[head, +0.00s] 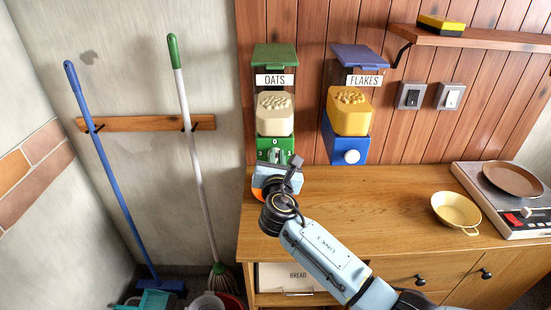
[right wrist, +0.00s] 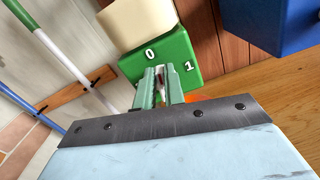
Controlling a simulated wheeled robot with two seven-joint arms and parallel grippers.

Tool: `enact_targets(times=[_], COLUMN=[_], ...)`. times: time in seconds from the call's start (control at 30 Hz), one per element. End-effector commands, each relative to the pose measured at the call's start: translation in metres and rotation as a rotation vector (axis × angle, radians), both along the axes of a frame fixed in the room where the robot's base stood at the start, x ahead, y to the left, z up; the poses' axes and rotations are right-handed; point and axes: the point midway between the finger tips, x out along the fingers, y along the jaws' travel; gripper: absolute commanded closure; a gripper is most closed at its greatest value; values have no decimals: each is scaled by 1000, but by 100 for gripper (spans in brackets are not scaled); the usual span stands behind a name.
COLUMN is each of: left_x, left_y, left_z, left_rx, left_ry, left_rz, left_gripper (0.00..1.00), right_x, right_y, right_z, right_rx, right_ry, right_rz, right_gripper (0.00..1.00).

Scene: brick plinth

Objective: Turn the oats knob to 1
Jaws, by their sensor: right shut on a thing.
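The oats dispenser (head: 275,100) hangs on the wood wall, with a green lid, an OATS label, a cream-coloured tub and a green base (right wrist: 185,48). The base carries a 0 at the top and a 1 to its right. My right gripper (head: 275,158) is at the front of this base. In the right wrist view its two pale green fingers (right wrist: 162,86) are shut on the oats knob (right wrist: 160,74), just below the 0. The fingers hide most of the knob, so I cannot tell exactly where it points. My left gripper is not in view.
The blue flakes dispenser (head: 347,110) with a white knob hangs to the right. Below is a wooden counter (head: 360,200) with a yellow pan (head: 457,211) and a stove (head: 500,215). A broom and mop lean at the left. The counter's middle is clear.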

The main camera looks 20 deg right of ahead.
Motion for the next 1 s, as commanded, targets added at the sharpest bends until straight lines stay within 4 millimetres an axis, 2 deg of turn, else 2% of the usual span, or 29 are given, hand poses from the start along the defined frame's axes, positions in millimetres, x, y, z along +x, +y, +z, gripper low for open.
enact_targets(times=[1.0], left_x=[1], left_y=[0], left_z=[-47], left_rx=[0], left_ry=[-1], left_rz=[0], left_gripper=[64], right_x=[-4], right_y=[-12], right_z=[-15], right_rx=[927], right_ry=[-264], right_rz=[-1], right_gripper=[100])
